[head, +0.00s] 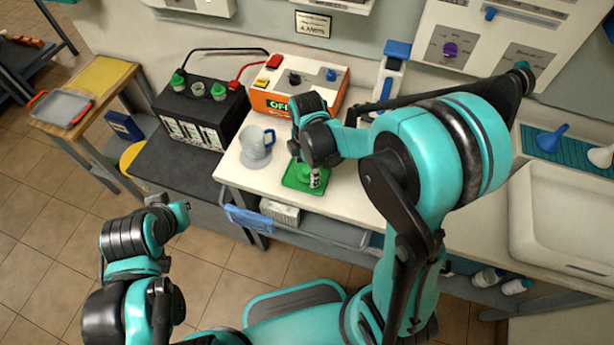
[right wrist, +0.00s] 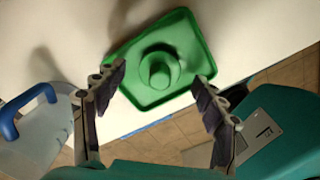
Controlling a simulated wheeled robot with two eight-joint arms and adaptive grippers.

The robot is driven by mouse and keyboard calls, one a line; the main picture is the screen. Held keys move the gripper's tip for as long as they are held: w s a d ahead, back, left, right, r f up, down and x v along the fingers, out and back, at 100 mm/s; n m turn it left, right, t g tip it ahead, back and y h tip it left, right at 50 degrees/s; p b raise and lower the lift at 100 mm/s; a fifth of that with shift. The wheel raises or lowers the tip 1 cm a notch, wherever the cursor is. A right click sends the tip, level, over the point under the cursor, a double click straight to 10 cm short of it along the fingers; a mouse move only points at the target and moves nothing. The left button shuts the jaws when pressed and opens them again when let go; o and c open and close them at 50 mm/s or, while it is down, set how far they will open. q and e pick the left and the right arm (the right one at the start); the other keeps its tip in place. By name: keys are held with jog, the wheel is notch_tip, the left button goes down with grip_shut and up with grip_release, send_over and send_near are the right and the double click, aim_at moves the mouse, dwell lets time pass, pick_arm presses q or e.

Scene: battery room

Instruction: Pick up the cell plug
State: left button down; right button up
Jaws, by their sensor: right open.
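The cell plug (right wrist: 160,70) is green with a round raised middle. It sits on a small green tray (right wrist: 190,32) on the white bench. In the head view the tray (head: 294,184) shows below my right gripper (head: 308,172), which hides much of the plug. My right gripper also shows in the right wrist view (right wrist: 160,84); its fingers are apart, with the plug between them in the picture and no contact visible. My left gripper (head: 180,214) is low at the left, away from the bench; its finger opening is unclear.
A clear jug (head: 257,146) with a blue handle stands left of the tray. Behind are a black battery (head: 200,112) with green tops and an orange and white charger (head: 296,84). A white sink (head: 570,215) is at the right. A wooden stand (head: 90,92) is at the left.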

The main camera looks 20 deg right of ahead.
jog(key=shift+f, duration=0.45)
jog(key=shift+r, duration=0.1)
jog(key=c, duration=1)
jog(key=shift+o, duration=0.2)
jog(key=shift+r, duration=0.1)
